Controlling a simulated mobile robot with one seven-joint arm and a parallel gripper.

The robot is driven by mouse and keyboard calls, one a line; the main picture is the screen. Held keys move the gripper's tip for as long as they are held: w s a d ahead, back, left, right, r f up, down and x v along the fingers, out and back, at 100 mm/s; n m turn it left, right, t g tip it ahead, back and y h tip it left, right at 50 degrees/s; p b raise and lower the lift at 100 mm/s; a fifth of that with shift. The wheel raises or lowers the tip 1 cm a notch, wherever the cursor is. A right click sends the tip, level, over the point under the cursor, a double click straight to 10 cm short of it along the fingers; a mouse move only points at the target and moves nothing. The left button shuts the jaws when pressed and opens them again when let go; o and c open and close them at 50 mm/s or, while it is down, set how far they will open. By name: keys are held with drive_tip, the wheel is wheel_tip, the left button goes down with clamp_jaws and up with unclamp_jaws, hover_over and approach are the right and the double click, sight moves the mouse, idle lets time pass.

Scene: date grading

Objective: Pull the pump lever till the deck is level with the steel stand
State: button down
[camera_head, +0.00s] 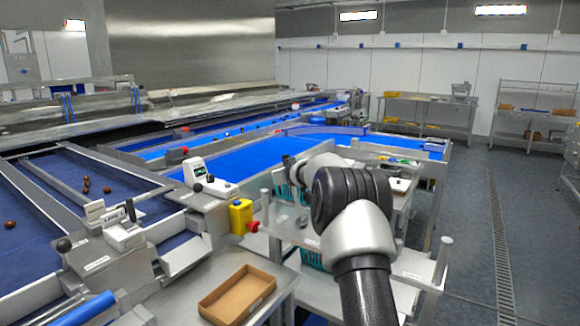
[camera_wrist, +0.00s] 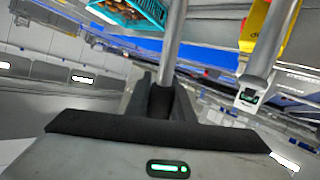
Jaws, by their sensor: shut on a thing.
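In the wrist view my gripper (camera_wrist: 163,95) is shut around a slim steel rod, which I take to be the pump lever (camera_wrist: 171,45). The rod runs up out of the picture between the dark fingers. In the head view my arm hides the gripper and most of what it holds. A teal crate (camera_wrist: 135,14) with brown contents shows beyond the rod; teal also shows beside my arm in the head view (camera_head: 312,258). Steel surfaces with upright posts lie around my arm, but I cannot tell which is the deck and which the stand, nor whether they are level.
A yellow box (camera_head: 241,216) with a red knob is left of my arm. A cardboard tray (camera_head: 238,294) lies on a steel surface at front left. Blue belts (camera_head: 250,162) run behind. Open floor (camera_head: 475,225) with a drain grate (camera_head: 499,240) lies on the right.

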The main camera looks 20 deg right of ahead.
drive_tip(key=shift+w+a+p, duration=0.2)
drive_tip(key=shift+a+p, duration=0.1)
drive_tip(key=shift+a, duration=0.25)
drive_tip(key=shift+w+a+f+n+g+p, duration=0.8)
drive_tip(key=shift+w+f+p, duration=0.25)
drive_tip(key=shift+p, duration=1.95)
drive_tip(key=shift+s+d+r+m+t+b, duration=0.7)
drive_tip(key=shift+s+d+r+b, duration=0.3)
drive_tip(key=shift+b, duration=2.5)
drive_tip(key=shift+s+f, duration=0.15)
drive_tip(key=shift+f, duration=0.1)
